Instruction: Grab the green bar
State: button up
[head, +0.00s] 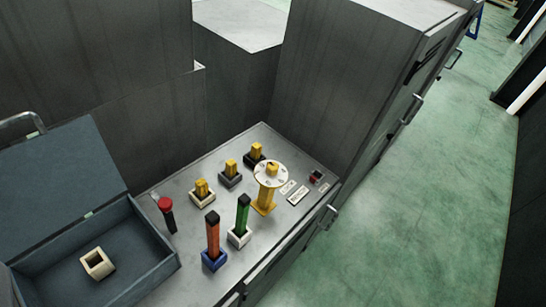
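The green bar (242,217) stands upright with a black top, in a white square holder (239,238) on the grey bench top. The lower end of the bar is hidden inside the holder. My gripper is not in view, so its position relative to the bar and its state do not show.
An orange bar (212,236) in a blue holder (214,260) stands close to the left of the green bar. A yellow stand with a round white disc (271,174) is close to the right. Several yellow pegs sit behind. A black post with a red top (167,212) and an open blue-grey box (150,253) are at left.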

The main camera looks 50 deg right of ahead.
aim_at(244, 201)
jog(key=z, duration=0.9)
jog(key=k, duration=0.85)
jog(key=u, duration=0.75)
jog(key=i, duration=0.85)
jog(key=z, duration=0.9)
